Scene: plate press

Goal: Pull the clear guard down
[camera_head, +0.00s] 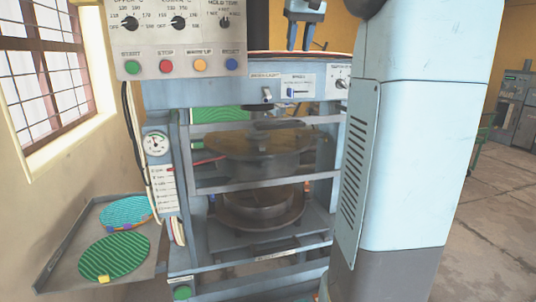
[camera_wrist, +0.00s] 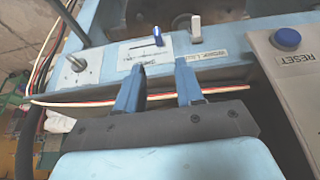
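The clear guard (camera_head: 265,184) appears as a grey-framed see-through panel across the front of the press opening. Its lower rail sits about halfway down the opening, and the space below that rail looks open. The pane itself is hard to make out. I cannot pick the guard out in the wrist view. My gripper (camera_head: 299,47) is above the control strip of the press, fingers pointing down. In the wrist view my gripper (camera_wrist: 160,70) has its two fingers apart with nothing between them. It is above the guard's lower rail and apart from it.
The press's control strip (camera_head: 258,82) carries small switches, with a blue switch (camera_wrist: 157,36) and a white switch (camera_wrist: 195,22) just beyond my fingers. A button panel (camera_head: 185,45) stands at upper left. A side tray (camera_head: 60,255) holds green and blue discs. Floor at right is clear.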

